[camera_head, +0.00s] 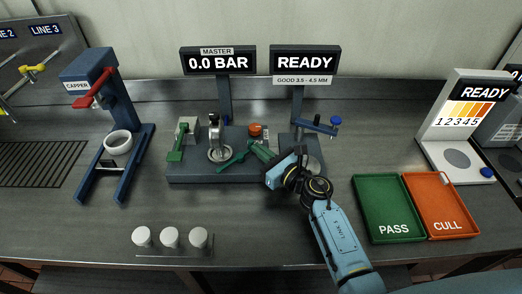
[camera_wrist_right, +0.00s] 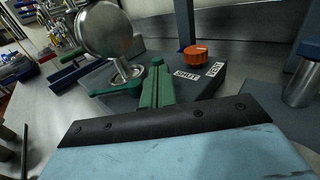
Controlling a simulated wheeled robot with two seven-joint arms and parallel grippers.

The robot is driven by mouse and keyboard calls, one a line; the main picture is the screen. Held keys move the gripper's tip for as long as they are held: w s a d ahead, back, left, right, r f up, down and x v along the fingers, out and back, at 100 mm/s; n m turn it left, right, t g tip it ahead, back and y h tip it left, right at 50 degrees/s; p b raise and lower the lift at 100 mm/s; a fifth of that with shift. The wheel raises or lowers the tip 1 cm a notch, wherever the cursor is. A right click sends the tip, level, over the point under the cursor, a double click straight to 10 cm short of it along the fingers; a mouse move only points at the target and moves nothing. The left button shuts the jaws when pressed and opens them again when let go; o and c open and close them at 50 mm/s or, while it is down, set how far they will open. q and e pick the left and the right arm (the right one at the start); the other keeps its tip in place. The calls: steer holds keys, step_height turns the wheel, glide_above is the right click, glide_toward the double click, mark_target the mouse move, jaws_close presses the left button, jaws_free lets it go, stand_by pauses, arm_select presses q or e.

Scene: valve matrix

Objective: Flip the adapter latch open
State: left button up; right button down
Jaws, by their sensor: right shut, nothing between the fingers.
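A green lever (camera_head: 232,163), which looks like the adapter latch, lies low beside the metal adapter (camera_head: 219,152) on the dark base block (camera_head: 195,172). In the right wrist view the lever (camera_wrist_right: 108,91) lies beneath the round metal part (camera_wrist_right: 103,30). My right gripper (camera_head: 252,144) has green fingers, shut and empty, reaching in from the right. Its fingers (camera_wrist_right: 157,68) point forward in the wrist view, close to the lever's right end; I cannot tell whether they touch. My left gripper is not in view.
An orange knob (camera_head: 256,130) stands just behind my fingers. Another green lever (camera_head: 177,142) is at the block's left, and a blue-ended handle (camera_head: 320,125) at the right. A blue capper (camera_head: 100,110), white caps (camera_head: 170,237) and green and orange trays (camera_head: 388,180) stand farther out.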

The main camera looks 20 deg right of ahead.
steer(key=shift+w+d+f+n+g+y+b, duration=0.15)
steer(key=shift+n+g+y+b, duration=0.2)
steer(key=shift+y, duration=0.25)
steer(key=shift+w, duration=0.1)
steer(key=n+g+y+b, duration=0.1)
steer(key=w+n+g+y+b, duration=0.1)
steer(key=b, duration=0.1)
steer(key=shift+n+y+b, duration=0.25)
steer(key=shift+y+b, duration=0.05)
steer(key=shift+y, duration=0.1)
steer(key=shift+w+b, duration=0.65)
steer(key=shift+b, duration=0.2)
steer(key=shift+r, duration=0.2)
